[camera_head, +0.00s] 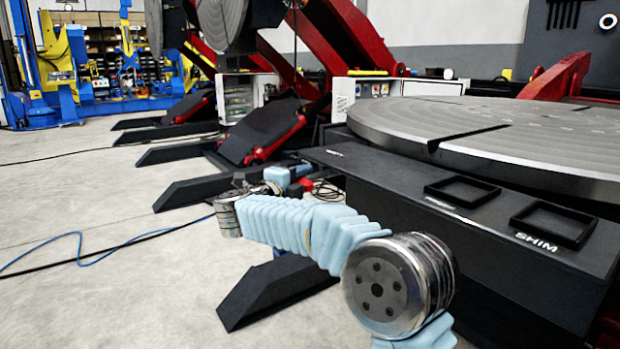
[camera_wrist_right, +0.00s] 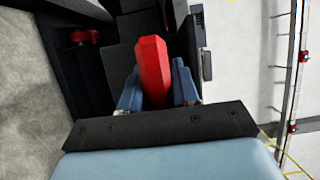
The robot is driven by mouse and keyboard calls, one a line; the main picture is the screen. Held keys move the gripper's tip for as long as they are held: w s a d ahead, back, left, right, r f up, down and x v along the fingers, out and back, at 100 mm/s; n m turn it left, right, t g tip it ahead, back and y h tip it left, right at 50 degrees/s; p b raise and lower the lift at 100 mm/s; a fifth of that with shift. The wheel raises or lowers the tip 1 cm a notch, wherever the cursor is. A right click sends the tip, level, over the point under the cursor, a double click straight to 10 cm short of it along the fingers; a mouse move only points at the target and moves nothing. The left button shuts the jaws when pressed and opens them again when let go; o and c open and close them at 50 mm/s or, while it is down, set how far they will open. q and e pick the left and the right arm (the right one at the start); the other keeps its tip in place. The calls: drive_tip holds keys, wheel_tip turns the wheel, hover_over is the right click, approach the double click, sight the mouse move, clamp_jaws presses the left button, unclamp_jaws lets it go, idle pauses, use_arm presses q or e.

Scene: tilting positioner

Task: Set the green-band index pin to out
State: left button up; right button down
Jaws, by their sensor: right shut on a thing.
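A small red part (camera_head: 307,185) shows at the gripper in the head view. No green band shows in either view, so I cannot tell which pin the handle belongs to, or whether it is in or out. My left gripper is not in view.
The dark bench (camera_head: 400,205) carries two empty square frames, one beside a SHIM label (camera_head: 537,242). A large round grey table (camera_head: 480,135) stands behind it. Another red knob (camera_wrist_right: 85,37) shows in the wrist view. Dark feet (camera_head: 270,290) and cables lie on the floor.

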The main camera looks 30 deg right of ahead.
drive_tip(key=c, duration=1.3)
unclamp_jaws()
drive_tip(key=shift+a+f, duration=0.15)
drive_tip(key=shift+a, duration=0.1)
drive_tip(key=shift+o, duration=0.5)
drive_tip(key=v, duration=1.4)
drive_tip(key=shift+w, duration=0.1)
